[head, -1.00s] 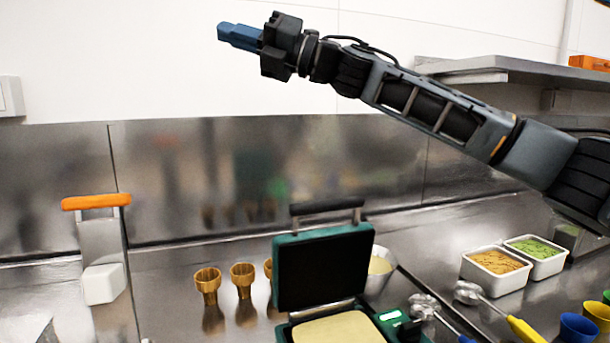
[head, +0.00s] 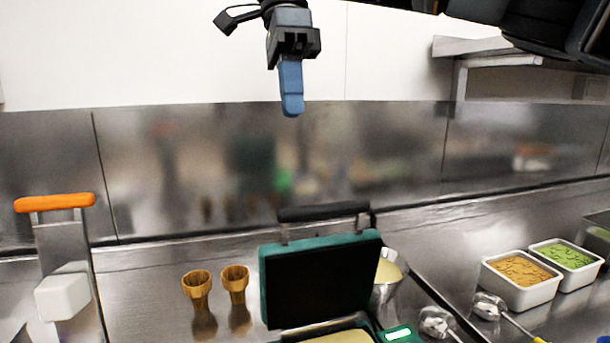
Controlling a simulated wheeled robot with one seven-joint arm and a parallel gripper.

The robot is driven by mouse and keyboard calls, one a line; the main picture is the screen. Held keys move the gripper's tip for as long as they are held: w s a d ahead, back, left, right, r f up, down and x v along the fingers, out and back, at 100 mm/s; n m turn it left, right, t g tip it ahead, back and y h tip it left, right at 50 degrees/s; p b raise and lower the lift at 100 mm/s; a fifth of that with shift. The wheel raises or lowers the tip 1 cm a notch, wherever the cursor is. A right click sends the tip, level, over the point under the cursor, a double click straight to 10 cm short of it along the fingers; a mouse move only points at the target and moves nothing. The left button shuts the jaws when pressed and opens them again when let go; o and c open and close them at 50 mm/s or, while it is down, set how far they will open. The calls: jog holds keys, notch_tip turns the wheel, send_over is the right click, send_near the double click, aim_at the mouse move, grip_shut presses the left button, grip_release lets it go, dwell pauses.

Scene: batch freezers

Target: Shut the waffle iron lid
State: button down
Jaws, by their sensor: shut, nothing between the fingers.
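The waffle iron has a green and black lid (head: 322,280) that stands open, tilted up, with a black handle bar (head: 322,211) along its top edge. Pale batter or waffle (head: 338,338) shows on its lower plate at the bottom edge of the picture. A lit green panel (head: 397,333) sits at its right front. My gripper (head: 292,108) is shut and empty, its blue fingers pointing down. It appears above the lid handle in the picture, apart from it. The rest of the waffle iron's base is cut off by the picture's edge.
Two brown cone-shaped cups (head: 235,283) stand left of the iron. A metal bowl (head: 387,280) is behind its right side. Scoops (head: 488,306) and white tubs (head: 522,280) are at the right. An orange-handled dispenser (head: 55,203) stands at the left. A shelf (head: 480,47) juts out at upper right.

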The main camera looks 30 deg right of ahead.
jog(key=s+a+f+p, duration=0.1)
jog(key=s+f, duration=0.6)
jog(key=f, duration=0.3)
jog(key=shift+a, duration=0.2)
dwell(0.3)
